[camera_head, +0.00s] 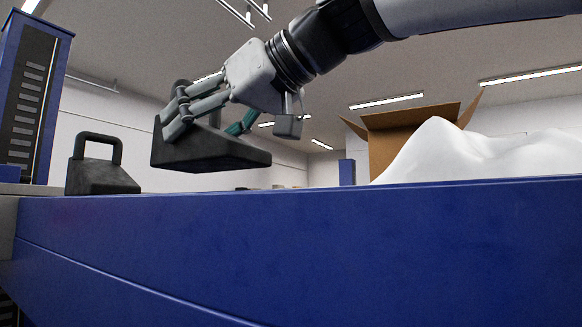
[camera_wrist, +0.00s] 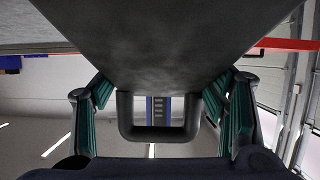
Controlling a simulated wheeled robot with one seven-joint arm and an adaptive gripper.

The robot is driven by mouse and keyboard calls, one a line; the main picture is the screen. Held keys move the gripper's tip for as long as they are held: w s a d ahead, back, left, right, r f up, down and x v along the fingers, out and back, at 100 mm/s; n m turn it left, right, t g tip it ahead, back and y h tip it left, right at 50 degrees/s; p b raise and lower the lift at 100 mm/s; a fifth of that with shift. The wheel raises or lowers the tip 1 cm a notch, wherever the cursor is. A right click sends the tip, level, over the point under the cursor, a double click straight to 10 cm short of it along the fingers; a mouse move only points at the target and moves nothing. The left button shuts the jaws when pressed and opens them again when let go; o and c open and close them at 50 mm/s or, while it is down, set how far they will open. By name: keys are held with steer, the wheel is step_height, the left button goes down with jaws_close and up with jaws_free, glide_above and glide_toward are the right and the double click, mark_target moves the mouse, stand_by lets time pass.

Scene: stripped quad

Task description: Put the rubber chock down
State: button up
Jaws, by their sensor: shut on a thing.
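The rubber chock (camera_head: 210,151) is a dark grey wedge with a loop handle, held in the air above the blue-sided bench (camera_head: 300,240) in the head view. My gripper (camera_head: 195,115) is shut on it from above. In the wrist view the chock's dark body (camera_wrist: 160,45) fills the upper middle, and its handle (camera_wrist: 160,137) hangs in the picture between the green finger pads of my gripper (camera_wrist: 160,115). A second, similar chock (camera_head: 100,178) with an upright handle stands on the bench at the left. The bench top under the held chock is hidden by the bench's edge.
An open cardboard box (camera_head: 395,145) stands at the right, behind a white draped heap (camera_head: 480,152). A blue slotted cabinet (camera_head: 35,95) rises at the far left. Some small low things (camera_head: 285,187) show at the bench edge, too small to tell.

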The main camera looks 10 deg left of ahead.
mark_target(184, 171)
steer(key=shift+w+d, duration=0.1)
steer(key=shift+f+b, duration=1.4)
steer(key=shift+f, duration=0.35)
steer(key=shift+r, duration=0.1)
steer(key=o, duration=1.7)
steer(key=shift+o, duration=0.2)
